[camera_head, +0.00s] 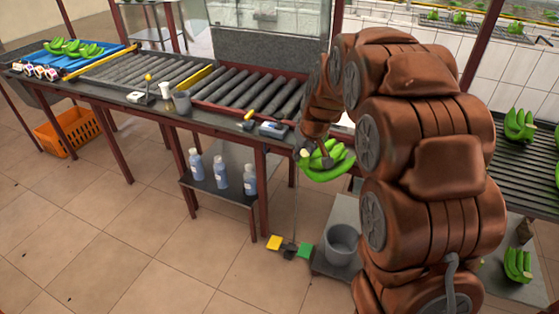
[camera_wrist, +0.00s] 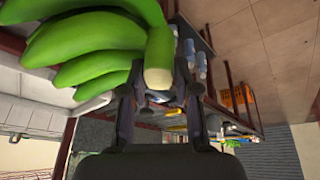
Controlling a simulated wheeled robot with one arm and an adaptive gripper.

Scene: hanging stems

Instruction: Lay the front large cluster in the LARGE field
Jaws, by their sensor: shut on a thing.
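A green banana cluster (camera_head: 338,163) hangs in my gripper (camera_head: 322,153), in front of the table's right part. In the wrist view the cluster (camera_wrist: 95,50) fills the upper left, and its pale cut stem end lies between the fingers of my gripper (camera_wrist: 160,95). No label reading LARGE can be made out. A blue surface (camera_head: 92,59) at the table's far left bears several green clusters (camera_head: 75,48). Yellow bars (camera_head: 108,57) cross the table beside the rollers.
Bottles (camera_head: 221,172) stand on a shelf below. A grey bucket (camera_head: 341,244) and an orange crate (camera_head: 70,132) are on lower levels. More clusters (camera_head: 519,125) lie on the right rack.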

